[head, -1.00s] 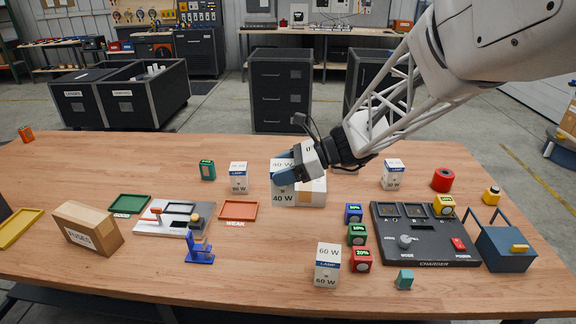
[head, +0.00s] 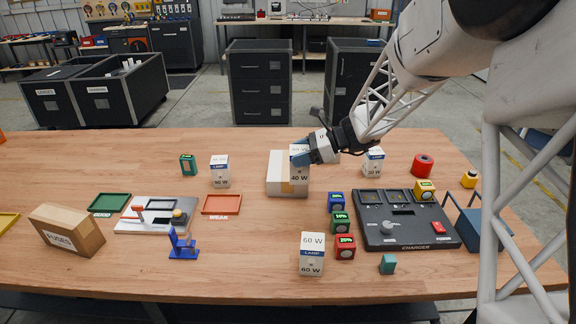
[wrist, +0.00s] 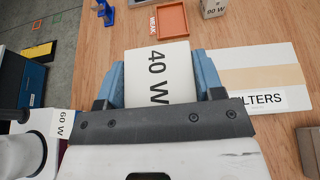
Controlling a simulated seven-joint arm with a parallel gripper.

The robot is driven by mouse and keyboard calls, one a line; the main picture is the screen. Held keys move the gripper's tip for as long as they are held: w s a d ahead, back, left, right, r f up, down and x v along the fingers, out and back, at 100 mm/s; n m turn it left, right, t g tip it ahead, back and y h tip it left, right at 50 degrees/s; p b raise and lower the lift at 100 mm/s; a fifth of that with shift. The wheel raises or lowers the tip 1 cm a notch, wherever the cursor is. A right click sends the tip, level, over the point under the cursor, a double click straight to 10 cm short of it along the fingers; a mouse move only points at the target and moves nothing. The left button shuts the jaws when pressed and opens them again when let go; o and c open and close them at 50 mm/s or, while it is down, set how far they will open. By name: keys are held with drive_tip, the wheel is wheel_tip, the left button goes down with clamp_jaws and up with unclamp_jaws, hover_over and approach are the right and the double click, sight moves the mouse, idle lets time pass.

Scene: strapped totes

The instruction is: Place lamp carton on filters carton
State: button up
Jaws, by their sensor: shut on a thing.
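The lamp carton (head: 299,169), white and marked 40 W, is held upright between the fingers of my gripper (head: 302,153). The wrist view shows the same lamp carton (wrist: 158,75) between the two blue fingers. The filters carton (head: 279,175) is a low white box with a tan strip, standing on the table. In the head view the lamp carton overlaps its right part, with its lower edge near the box's front top edge. In the wrist view the filters carton (wrist: 262,62) lies just right of my gripper, its label partly covered. I cannot tell whether the cartons touch.
Other lamp cartons stand at left (head: 220,172), front (head: 312,256) and right (head: 374,162). A black charger (head: 405,233) and several coloured battery blocks are at right. A red tray (head: 221,204) and fuses carton (head: 66,230) are at left. Table in front of the filters carton is clear.

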idle(0.3)
drive_tip(key=w+a+f, duration=0.1)
drive_tip(key=w+a, duration=0.2)
drive_tip(key=w, duration=1.2)
drive_tip(key=shift+w+a+f, duration=0.15)
drive_tip(key=shift+w+f, duration=0.05)
drive_tip(key=shift+w, duration=0.1)
drive_tip(key=shift+f, duration=0.15)
drive_tip(key=shift+f, duration=1.65)
drive_tip(key=shift+f, duration=0.15)
drive_tip(key=o, duration=0.9)
drive_tip(key=shift+o, duration=0.2)
